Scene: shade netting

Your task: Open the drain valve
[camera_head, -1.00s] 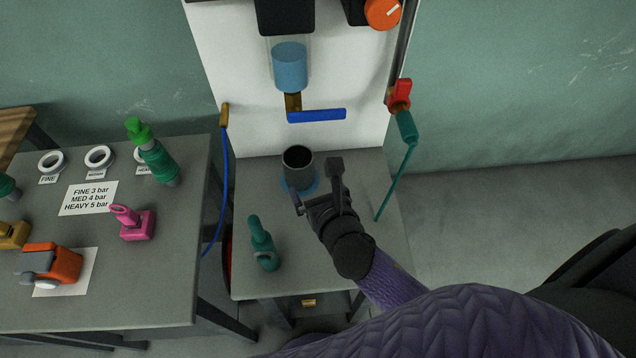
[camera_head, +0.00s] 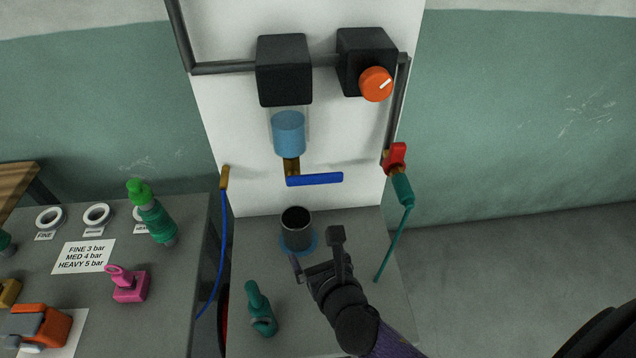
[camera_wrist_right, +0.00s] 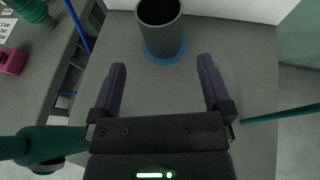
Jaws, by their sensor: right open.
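The drain valve with its blue lever handle (camera_head: 315,179) sits under the clear bowl of blue liquid (camera_head: 289,134) on the white panel. The lever lies level, pointing right from the brass fitting (camera_head: 291,166). A dark cup (camera_head: 297,222) stands on a blue ring below the valve; it also shows in the right wrist view (camera_wrist_right: 158,28). My right gripper (camera_head: 317,247) is open and empty, in front of the cup and below the lever, touching neither. In the right wrist view the fingers (camera_wrist_right: 162,85) are wide apart with grey table between them. My left gripper is not in view.
A red valve with a teal nozzle (camera_head: 401,186) hangs at the panel's right. An orange knob (camera_head: 376,84) is above. The left table holds a pink tool (camera_head: 129,286) and green bottle (camera_head: 155,220).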

